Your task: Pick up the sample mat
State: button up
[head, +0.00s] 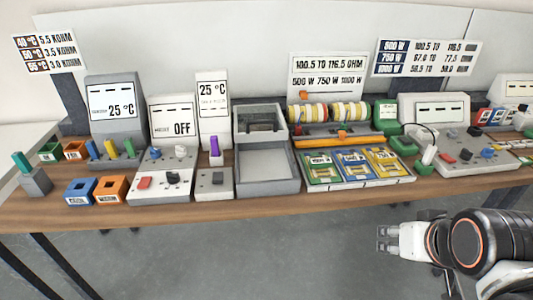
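I cannot tell for sure which thing is the sample mat. Three flat framed pieces lie side by side in a tray (362,184) right of the table's middle: a green one (324,170), a blue one (357,165) and a yellow one (388,160). Their labels are too small to read surely. My gripper (382,239) is at the lower right, in front of the table's front edge and over the floor, pointing left. Its two fingertips look apart with nothing seen between them. It is well away from the three pieces and touches nothing.
Behind the tray stands a rack of yellow and white rolls (328,113). Left of it is a grey open box (267,171), then control boxes and upright displays (114,103). Blue (80,191) and orange (111,188) bins stand near the left front. The floor in front is clear.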

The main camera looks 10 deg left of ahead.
aim_at(385, 162)
jog(key=i+l, duration=0.2)
jog(key=i, duration=0.35)
jog(key=i+l+z, duration=0.1)
jog(key=i, duration=0.45)
jog(key=l, duration=0.1)
